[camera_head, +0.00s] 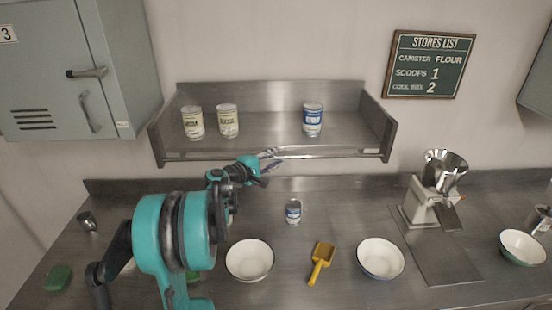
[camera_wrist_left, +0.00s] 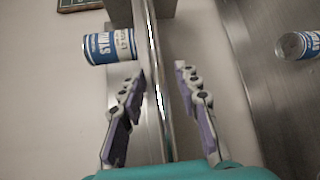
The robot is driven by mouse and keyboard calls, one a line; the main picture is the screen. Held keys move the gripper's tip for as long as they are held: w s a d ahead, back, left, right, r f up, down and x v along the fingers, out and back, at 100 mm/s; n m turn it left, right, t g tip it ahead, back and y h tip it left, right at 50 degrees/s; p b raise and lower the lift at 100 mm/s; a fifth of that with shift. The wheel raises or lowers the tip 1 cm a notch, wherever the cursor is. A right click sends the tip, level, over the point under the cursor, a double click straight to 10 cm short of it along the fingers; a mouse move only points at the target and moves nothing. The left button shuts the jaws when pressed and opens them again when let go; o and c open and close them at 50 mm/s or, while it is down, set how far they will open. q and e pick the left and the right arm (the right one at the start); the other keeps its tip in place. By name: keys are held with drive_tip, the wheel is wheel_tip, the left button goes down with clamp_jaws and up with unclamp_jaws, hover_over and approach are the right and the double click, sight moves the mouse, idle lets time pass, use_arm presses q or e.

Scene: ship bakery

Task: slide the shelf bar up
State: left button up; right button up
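The shelf bar (camera_head: 330,153) is a thin metal rail along the front edge of the steel wall shelf (camera_head: 270,128). It looks low, near the shelf's front lip. My left gripper (camera_head: 268,160) is at the bar, left of its middle. In the left wrist view, the bar (camera_wrist_left: 156,80) runs lengthwise between the two spread fingers of the gripper (camera_wrist_left: 160,76). Gaps show on both sides, so the fingers do not appear closed on it. My right gripper is in neither view.
Two cream cans (camera_head: 228,121) and a blue-white can (camera_head: 312,119) stand on the shelf. Below, the counter holds a small can (camera_head: 293,212), white bowls (camera_head: 249,260), a yellow scoop (camera_head: 320,262) and a grinder-like machine (camera_head: 433,195). A grey cabinet (camera_head: 75,70) hangs at left.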

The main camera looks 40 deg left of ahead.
use_arm(q)
clamp_jaws()
wheel_tip(320, 180, up, 9)
drive_tip(key=p, duration=0.4)
drive_tip(key=shift+f, duration=0.3)
drive_tip(key=shift+o, duration=1.1)
unclamp_jaws()
drive_tip(key=s+a+r, duration=0.1)
drive_tip(key=s, duration=1.1)
drive_tip(key=shift+r, duration=0.3)
drive_tip(key=shift+w, duration=0.1)
